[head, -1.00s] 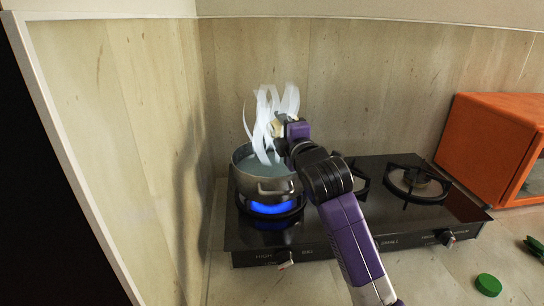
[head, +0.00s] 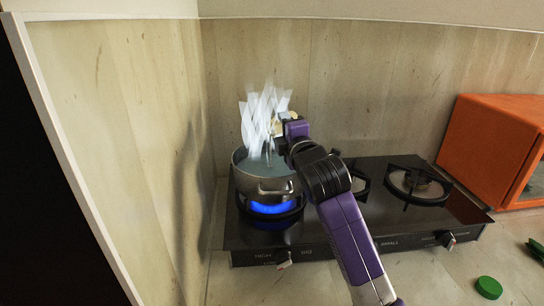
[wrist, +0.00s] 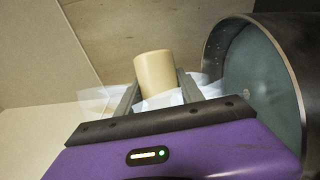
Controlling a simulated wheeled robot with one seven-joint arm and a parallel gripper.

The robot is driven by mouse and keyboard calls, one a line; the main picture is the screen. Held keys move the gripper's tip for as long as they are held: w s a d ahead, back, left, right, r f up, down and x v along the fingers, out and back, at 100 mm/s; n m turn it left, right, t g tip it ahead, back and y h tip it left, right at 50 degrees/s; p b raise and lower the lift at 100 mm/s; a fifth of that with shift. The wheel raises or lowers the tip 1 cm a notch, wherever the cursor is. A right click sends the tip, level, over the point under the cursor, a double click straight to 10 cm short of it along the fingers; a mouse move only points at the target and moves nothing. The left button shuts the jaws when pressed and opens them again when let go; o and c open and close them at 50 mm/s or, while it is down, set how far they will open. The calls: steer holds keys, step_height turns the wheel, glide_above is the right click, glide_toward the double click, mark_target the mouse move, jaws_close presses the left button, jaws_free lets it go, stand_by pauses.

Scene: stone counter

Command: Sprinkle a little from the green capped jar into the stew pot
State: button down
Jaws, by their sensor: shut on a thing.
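The stew pot (head: 243,184) is a grey metal pot with pale bluish contents, standing on the lit left burner. White steam-like wisps rise from it. My gripper (wrist: 158,88) is shut on the jar (wrist: 154,74), a plain cream cylinder in the wrist view. The pot (wrist: 292,92) is close to the right of the jar there. In the head view, my gripper (head: 282,126) is above the pot's right side, and the jar is mostly hidden by wisps and gripper. A green cap (head: 489,287) lies apart on the counter at lower right.
The black stove (head: 330,240) has a second burner (head: 415,183) at the right, with nothing on it. An orange box-like appliance (head: 490,145) stands at the far right. Green leafy bits (head: 536,248) lie by the right edge. A wall stands close left of the pot.

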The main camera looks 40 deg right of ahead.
steer(key=shift+r+n, duration=0.35)
steer(key=shift+n, duration=0.05)
stand_by(1.1)
